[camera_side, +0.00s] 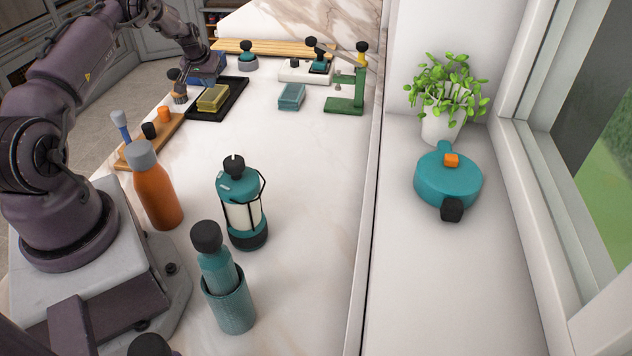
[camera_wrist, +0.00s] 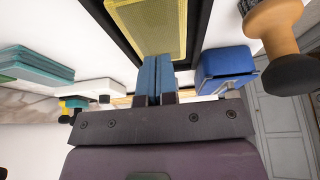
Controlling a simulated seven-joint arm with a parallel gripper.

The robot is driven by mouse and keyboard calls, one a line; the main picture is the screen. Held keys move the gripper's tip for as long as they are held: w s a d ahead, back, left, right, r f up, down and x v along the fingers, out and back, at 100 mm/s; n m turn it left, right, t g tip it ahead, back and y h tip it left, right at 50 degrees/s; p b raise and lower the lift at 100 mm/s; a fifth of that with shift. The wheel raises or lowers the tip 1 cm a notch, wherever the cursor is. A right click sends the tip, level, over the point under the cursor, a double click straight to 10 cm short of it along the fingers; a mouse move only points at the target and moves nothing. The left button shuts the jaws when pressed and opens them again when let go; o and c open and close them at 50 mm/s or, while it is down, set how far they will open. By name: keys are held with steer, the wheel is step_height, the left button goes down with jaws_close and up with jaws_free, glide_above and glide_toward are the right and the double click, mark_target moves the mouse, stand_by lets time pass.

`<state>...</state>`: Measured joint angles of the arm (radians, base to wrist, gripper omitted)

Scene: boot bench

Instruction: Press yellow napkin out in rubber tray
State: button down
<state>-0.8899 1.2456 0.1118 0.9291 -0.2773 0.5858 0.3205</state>
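The yellow napkin (camera_side: 212,97) lies as a flat, mesh-textured block in the black rubber tray (camera_side: 229,109), on the far left part of the bench. In the wrist view the napkin (camera_wrist: 157,27) sits at the top, inside the dark tray rim (camera_wrist: 112,30). My gripper (camera_wrist: 157,58) has its two blue fingers side by side, with no object seen between them. The fingertips overlap the tray's near rim and the napkin's edge in that view; I cannot tell whether they touch. In the side view my arm reaches to behind the tray, and the fingertips are not clear.
A teal box (camera_side: 291,96) and green stand (camera_side: 345,97) are to the right. An orange bottle (camera_side: 156,190) and lantern (camera_side: 242,200) stand nearer.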

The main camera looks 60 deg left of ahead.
mark_target(212, 94)
steer(key=shift+f, duration=0.9)
stand_by(0.3)
steer(key=shift+s+d+f, duration=0.15)
steer(key=shift+f, duration=0.1)
stand_by(2.0)
stand_by(0.8)
step_height(212, 94, up, 9)
steer(key=shift+f, duration=0.2)
stand_by(0.6)
